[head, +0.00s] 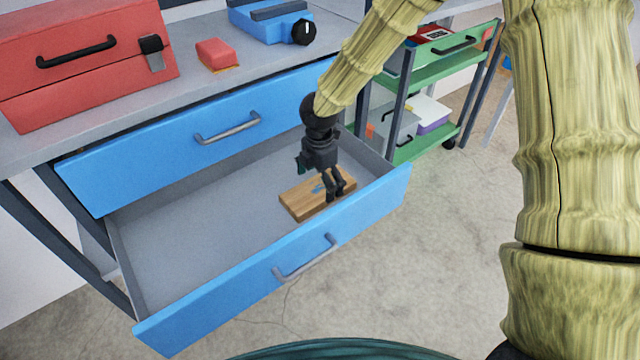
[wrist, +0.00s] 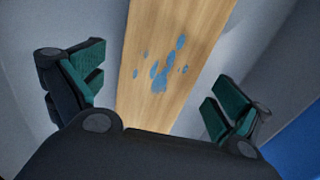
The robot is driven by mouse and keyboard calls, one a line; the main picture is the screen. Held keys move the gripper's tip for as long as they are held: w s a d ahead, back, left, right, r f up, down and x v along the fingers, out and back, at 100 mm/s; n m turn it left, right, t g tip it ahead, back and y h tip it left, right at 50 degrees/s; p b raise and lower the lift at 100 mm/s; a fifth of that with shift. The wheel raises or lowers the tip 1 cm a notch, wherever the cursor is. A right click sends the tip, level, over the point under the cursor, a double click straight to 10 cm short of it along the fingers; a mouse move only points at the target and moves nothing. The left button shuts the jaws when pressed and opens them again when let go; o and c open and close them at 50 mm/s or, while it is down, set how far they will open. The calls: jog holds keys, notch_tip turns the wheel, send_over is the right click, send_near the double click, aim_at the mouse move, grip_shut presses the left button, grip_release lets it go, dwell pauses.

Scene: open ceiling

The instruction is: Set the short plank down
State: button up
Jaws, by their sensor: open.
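The short plank (head: 302,201) is light wood with blue paint marks. It lies flat in the open lower drawer (head: 190,232), near the drawer's right end and front panel. My gripper (head: 335,197) is over the plank, with its fingers reaching down to it in the head view. In the wrist view the plank (wrist: 172,60) runs between the two green-padded fingers of my gripper (wrist: 158,100), with a gap on each side. The fingers are open and hold nothing. The plank's near end is hidden behind the gripper body in the wrist view.
The drawer's blue front (head: 280,265) with its grey handle stands close in front of the plank. A closed blue drawer (head: 200,135) is above. A red toolbox (head: 85,60) and a red block (head: 216,54) sit on the bench. A green cart (head: 440,70) stands right. The drawer's left part is empty.

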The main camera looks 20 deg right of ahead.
aim_at(320, 188)
notch_tip(320, 188, up, 11)
jog(key=p, duration=0.2)
jog(key=shift+d, duration=0.1)
dwell(0.4)
